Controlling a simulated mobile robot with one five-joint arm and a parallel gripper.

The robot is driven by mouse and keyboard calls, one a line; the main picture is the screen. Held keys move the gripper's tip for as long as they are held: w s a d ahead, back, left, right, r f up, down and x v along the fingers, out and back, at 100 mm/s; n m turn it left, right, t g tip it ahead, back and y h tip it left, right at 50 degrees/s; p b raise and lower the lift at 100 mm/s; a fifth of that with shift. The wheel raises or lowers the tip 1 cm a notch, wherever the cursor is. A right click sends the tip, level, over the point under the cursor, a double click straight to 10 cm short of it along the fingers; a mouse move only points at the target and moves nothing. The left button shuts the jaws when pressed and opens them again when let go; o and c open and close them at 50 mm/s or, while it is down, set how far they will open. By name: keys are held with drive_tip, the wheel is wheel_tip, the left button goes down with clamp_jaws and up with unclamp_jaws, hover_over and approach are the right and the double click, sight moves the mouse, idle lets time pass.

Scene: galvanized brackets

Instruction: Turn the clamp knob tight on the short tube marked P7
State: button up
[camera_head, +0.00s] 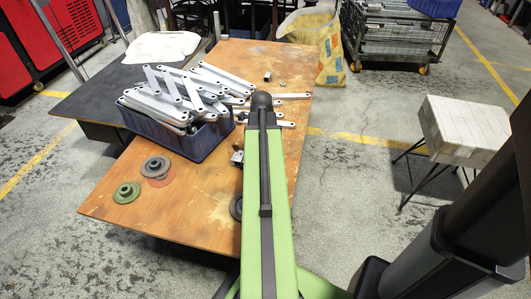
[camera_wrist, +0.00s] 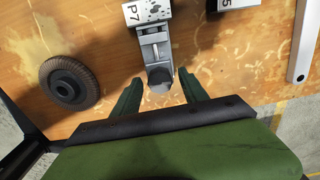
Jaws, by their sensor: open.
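In the wrist view, the short tube marked P7 (camera_wrist: 147,13) has a white label at the top centre. A grey metal clamp (camera_wrist: 152,47) extends from it toward me, with a dark round knob (camera_wrist: 160,77) at its near end. My gripper (camera_wrist: 160,84) is open, with one dark green finger on each side of the knob. Gaps show between the fingers and the knob; whether the heights match I cannot tell. In the head view, my arm hides the gripper. A small metal piece (camera_head: 238,157) shows beside the arm, but its label is unreadable.
Another labelled piece (camera_wrist: 236,3) is cut off at the wrist view's top. A dark disc (camera_wrist: 69,83) lies left and a pale bar (camera_wrist: 303,45) right. A blue crate (camera_head: 200,146) of brackets and more discs (camera_head: 127,192) occupy the wooden table (camera_head: 190,215).

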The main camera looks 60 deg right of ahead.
drive_tip(key=n, duration=1.2)
drive_tip(key=shift+n, duration=0.3)
drive_tip(key=n, duration=0.5)
clamp_jaws()
